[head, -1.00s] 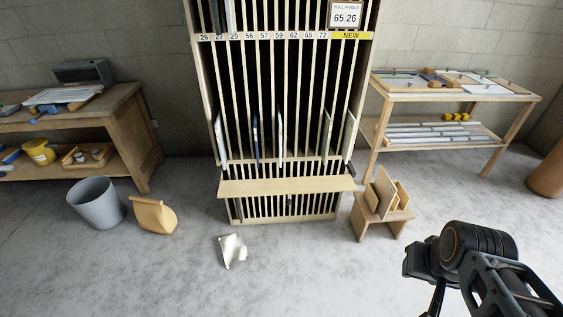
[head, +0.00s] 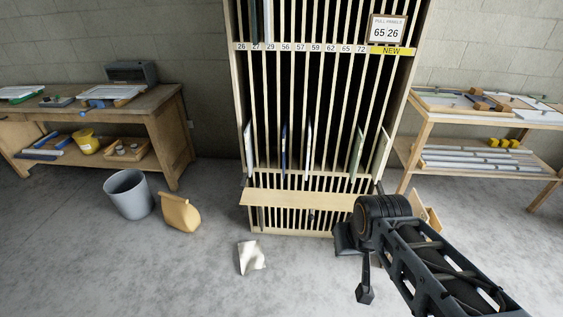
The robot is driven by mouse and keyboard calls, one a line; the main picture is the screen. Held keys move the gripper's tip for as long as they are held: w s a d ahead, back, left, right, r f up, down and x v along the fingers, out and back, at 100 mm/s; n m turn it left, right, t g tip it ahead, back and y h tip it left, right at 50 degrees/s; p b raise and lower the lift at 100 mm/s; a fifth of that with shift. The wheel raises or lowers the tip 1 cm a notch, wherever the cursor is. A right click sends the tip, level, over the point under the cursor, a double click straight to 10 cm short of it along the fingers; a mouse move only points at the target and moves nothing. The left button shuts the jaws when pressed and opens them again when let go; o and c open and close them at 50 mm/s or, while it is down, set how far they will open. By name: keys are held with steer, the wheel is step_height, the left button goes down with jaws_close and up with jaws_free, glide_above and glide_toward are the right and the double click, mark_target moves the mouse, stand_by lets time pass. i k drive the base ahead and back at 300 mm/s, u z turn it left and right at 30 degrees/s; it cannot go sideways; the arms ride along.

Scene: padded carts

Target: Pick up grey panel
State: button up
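A tall wooden slotted rack (head: 241,110) stands ahead with numbered slots. Several thin panels stand upright in its lower bay. A grey-green panel (head: 357,153) stands towards the right, and a pale grey-green one (head: 381,153) stands under the yellow NEW label. A whitish panel (head: 249,147), a dark blue-edged one (head: 284,150) and a white one (head: 309,147) stand further left. I cannot tell for sure which is the grey panel. My gripper (head: 365,293) hangs low in front of the rack's right side, apart from the panels. Its fingers are too small and dark to read.
A sign (head: 387,29) on the rack reads 65 and 26. A wooden ledge (head: 300,198) juts from the rack's front. A grey bin (head: 129,194), a tan bag (head: 180,213) and a crumpled white piece (head: 250,258) are on the floor. Benches flank the rack.

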mark_target(249, 134)
steer(key=u, duration=0.2)
steer(key=i, duration=1.05)
steer(key=z, duration=0.45)
